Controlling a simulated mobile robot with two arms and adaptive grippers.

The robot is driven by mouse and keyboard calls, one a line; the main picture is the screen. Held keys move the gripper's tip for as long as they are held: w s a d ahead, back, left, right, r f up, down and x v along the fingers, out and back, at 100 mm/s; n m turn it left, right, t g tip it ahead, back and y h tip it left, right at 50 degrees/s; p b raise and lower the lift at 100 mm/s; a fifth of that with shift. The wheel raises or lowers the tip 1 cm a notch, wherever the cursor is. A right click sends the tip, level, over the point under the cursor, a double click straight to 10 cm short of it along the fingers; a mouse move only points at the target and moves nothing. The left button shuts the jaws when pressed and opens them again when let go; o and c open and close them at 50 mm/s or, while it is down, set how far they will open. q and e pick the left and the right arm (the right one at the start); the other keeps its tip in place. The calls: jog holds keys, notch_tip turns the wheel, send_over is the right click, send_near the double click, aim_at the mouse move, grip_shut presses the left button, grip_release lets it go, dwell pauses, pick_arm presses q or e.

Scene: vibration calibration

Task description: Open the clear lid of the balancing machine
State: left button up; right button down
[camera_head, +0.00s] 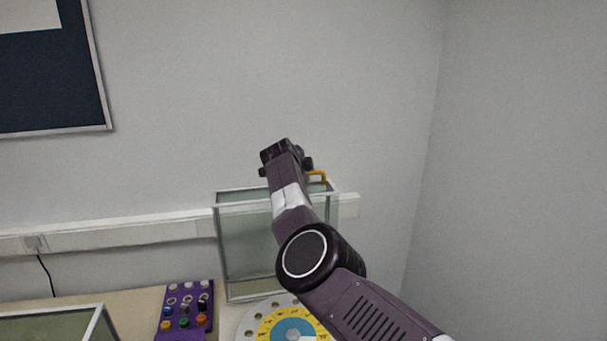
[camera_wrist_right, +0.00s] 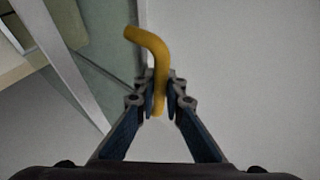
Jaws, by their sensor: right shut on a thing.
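The clear lid (camera_head: 246,240) of the balancing machine stands raised and upright behind the round dial, as a framed glass box against the wall. Its yellow handle (camera_head: 319,174) shows at the top right edge of the lid, partly hidden by my right arm. In the right wrist view, the fingers of my right gripper (camera_wrist_right: 161,100) are shut around the yellow handle (camera_wrist_right: 150,42). In the head view my right gripper (camera_head: 286,158) is at the lid's top edge, its fingertips hidden. The round dial (camera_head: 262,325) with a yellow ring and blue centre lies below the lid. My left gripper is not in view.
A purple control panel (camera_head: 186,311) with several coloured knobs sits left of the dial. Another glass-topped case (camera_head: 55,325) is at the lower left. The wall with a white cable trunking (camera_head: 110,230) is close behind the lid.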

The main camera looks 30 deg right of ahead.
jog(key=shift+s, duration=0.1)
jog(key=c, duration=2.3)
grip_release()
jog(key=shift+o, duration=0.2)
jog(key=shift+d, duration=0.1)
jog(key=shift+s+a+r, duration=0.35)
jog(key=shift+a+r, duration=0.1)
jog(key=shift+a, duration=0.1)
jog(key=v, duration=1)
jog(key=shift+s, duration=0.25)
